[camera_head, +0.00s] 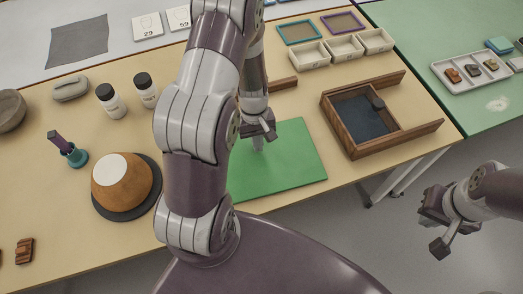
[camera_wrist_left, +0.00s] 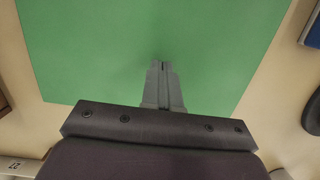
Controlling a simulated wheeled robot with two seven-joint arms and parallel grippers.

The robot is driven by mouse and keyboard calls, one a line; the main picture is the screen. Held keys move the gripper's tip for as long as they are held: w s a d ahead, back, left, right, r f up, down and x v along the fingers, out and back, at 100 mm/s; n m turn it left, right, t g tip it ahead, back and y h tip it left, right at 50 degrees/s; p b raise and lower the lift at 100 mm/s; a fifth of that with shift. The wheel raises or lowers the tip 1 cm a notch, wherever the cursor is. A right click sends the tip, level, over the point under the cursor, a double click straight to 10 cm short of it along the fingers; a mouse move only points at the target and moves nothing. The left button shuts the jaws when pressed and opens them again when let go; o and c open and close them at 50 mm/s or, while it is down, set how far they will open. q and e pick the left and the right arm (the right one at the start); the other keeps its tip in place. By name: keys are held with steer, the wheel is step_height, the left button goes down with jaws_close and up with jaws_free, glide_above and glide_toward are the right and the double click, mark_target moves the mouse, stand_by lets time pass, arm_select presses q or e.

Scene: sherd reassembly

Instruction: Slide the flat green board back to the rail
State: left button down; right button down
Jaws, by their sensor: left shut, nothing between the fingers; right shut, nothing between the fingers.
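The flat green board (camera_head: 290,160) lies on the tan table near its front edge, partly hidden behind my left arm. It fills most of the left wrist view (camera_wrist_left: 95,55). A brown wooden rail (camera_head: 284,84) stands behind the board, partly hidden by the arm, with a strip of bare table between them. My left gripper (camera_head: 258,146) is shut and empty, its fingertips down at the board's surface; I cannot tell whether they touch it. The shut fingers also show over the board in the left wrist view (camera_wrist_left: 162,68). My right gripper (camera_head: 437,232) is shut and empty, off the table over the floor.
A wooden tray with a dark inside (camera_head: 331,112) stands right of the board. Behind are three pale boxes (camera_head: 345,47). Left are an orange-brown bowl-like piece (camera_head: 135,192) on a dark disc, a teal holder (camera_head: 77,158) and two white bottles (camera_head: 112,102).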

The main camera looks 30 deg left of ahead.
mark_target(259, 162)
arm_select(q)
steer(key=s+d, duration=0.2)
steer(key=shift+s+f, duration=0.3)
steer(key=shift+f, duration=0.05)
steer(key=shift+w+f, duration=0.1)
steer(key=shift+f, duration=0.25)
steer(key=shift+b, duration=0.3)
arm_select(e)
steer(key=shift+s+f, duration=0.15)
steer(key=shift+s, duration=0.25)
